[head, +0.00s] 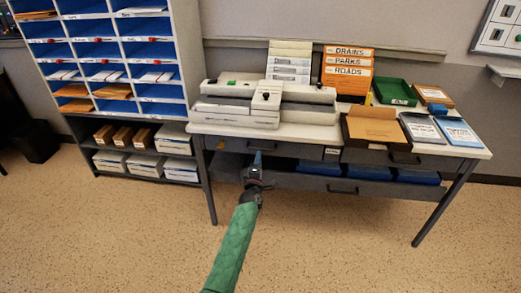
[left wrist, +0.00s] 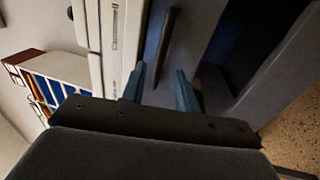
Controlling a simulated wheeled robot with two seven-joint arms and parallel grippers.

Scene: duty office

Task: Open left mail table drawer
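The mail table (head: 468,151) stands against the wall. Its left drawer (head: 300,151) is a dark grey front under the left half of the top and looks flush with the table. My left gripper (head: 257,158) is in front of this drawer, with its fingers pointing at it. In the left wrist view the drawer's dark bar handle (left wrist: 166,45) runs between the two separated blue fingers (left wrist: 160,80). The fingers are open; I cannot tell whether they touch the handle. The handle is largely hidden by my gripper in the head view. My right gripper is out of view.
A right drawer with its own handle (head: 405,160) and a lower front with a handle (head: 342,190) are nearby. A mail sorter (head: 125,60) is at left. The floor in front is clear.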

